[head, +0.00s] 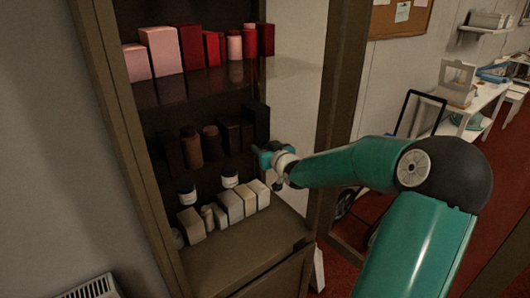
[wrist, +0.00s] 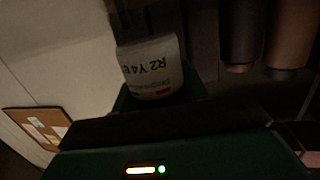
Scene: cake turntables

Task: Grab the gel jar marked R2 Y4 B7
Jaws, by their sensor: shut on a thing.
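In the wrist view a jar (wrist: 150,67) with a white label sits at my gripper (wrist: 163,98). The label reads R2 Y4 and the start of another mark; the rest curves out of sight. My gripper is shut on this jar. In the head view my gripper (head: 266,157) is at the right front of the cabinet, near the middle shelf. The held jar cannot be made out there.
The cabinet holds red and pink boxes (head: 161,52) above, brown and black containers (head: 211,142) in the middle and pale boxes (head: 231,206) below. Its right post (head: 337,110) stands close to my arm. The front of the lower shelf (head: 245,245) is bare.

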